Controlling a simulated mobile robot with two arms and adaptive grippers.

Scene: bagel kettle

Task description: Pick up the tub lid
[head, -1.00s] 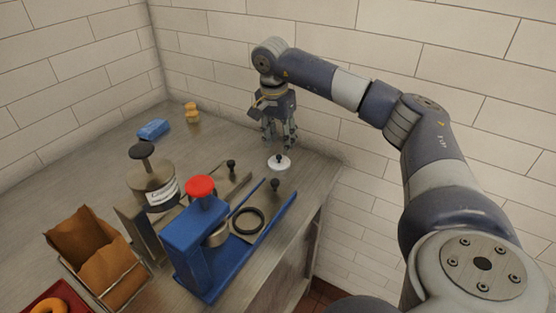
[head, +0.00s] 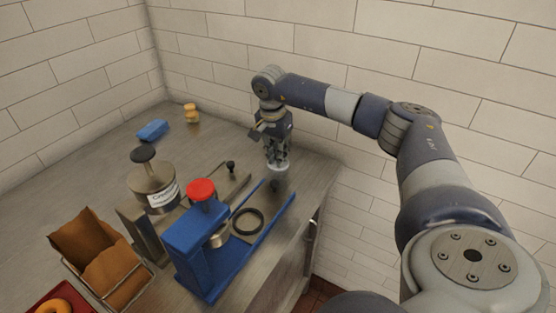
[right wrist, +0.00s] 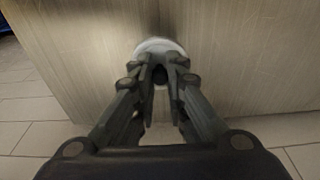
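The tub lid is a small round white disc with a black knob. In the head view the lid (head: 279,173) is at the counter's right part, mostly hidden by my right gripper (head: 277,163). In the right wrist view the lid's pale rim (right wrist: 157,45) shows beyond the fingertips of my right gripper (right wrist: 159,72). Its dark knob sits between the two fingers, which are close together. I cannot tell whether they touch the knob. The lid shows no clear gap from the counter. My left gripper is not in view.
A blue press (head: 196,242) with a red knob (head: 201,190) stands just in front. A labelled metal tub (head: 153,187) is left of it. A blue block (head: 152,130) and small tan stack (head: 191,113) lie at the back. The counter's right edge is close to the lid.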

